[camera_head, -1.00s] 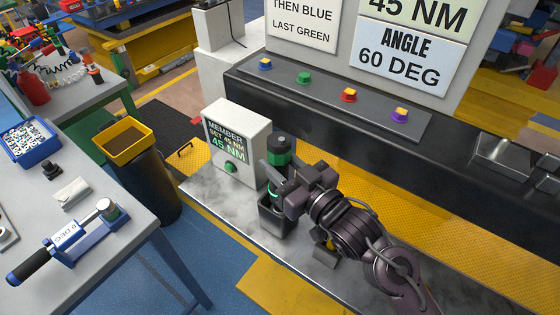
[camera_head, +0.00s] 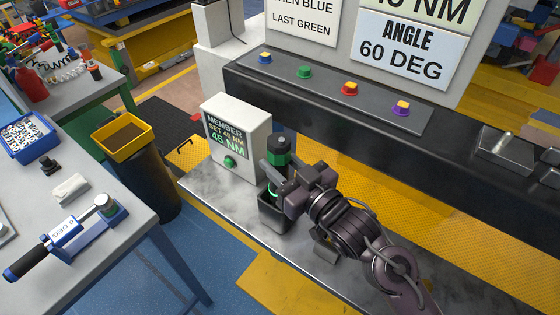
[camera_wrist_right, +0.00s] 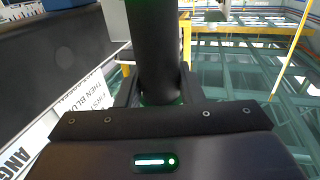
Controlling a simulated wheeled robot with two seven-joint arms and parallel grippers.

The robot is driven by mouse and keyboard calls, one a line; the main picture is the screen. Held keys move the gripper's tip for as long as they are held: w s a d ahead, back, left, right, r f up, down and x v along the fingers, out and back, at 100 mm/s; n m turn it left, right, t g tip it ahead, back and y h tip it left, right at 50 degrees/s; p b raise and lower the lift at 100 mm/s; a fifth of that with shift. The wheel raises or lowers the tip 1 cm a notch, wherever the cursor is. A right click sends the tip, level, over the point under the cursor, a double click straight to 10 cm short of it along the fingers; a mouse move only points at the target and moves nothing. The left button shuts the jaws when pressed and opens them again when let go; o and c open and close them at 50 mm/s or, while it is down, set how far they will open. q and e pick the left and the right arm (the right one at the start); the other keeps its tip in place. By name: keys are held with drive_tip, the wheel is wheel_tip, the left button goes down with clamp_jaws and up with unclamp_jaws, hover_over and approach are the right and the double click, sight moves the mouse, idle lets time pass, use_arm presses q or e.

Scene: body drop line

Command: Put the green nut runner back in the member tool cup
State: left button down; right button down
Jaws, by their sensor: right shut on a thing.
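The green nut runner (camera_head: 279,151) stands upright, black with a green band near its top. Its lower part is in or directly over the dark square tool cup (camera_head: 274,218); I cannot tell whether it touches the bottom. My right gripper (camera_head: 277,178) is shut on the nut runner at the cup's mouth, coming from the right. In the right wrist view the dark body of the nut runner (camera_wrist_right: 155,50) rises between the fingers. My left gripper is not in view.
The white MEMBER controller box (camera_head: 236,136) reads 45 NM and stands just behind and left of the cup. A torque wrench (camera_head: 68,238) lies on the left bench. A yellow-topped bin (camera_head: 125,137) stands between. Coloured buttons line the dark ledge behind.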

drive_tip(key=shift+f, duration=0.15)
drive_tip(key=c, duration=1)
unclamp_jaws()
drive_tip(key=shift+o, duration=0.6)
drive_tip(key=shift+f, duration=0.2)
drive_tip(key=shift+p+v, duration=0.55)
drive_tip(key=shift+v, duration=3)
drive_tip(key=shift+r, duration=0.1)
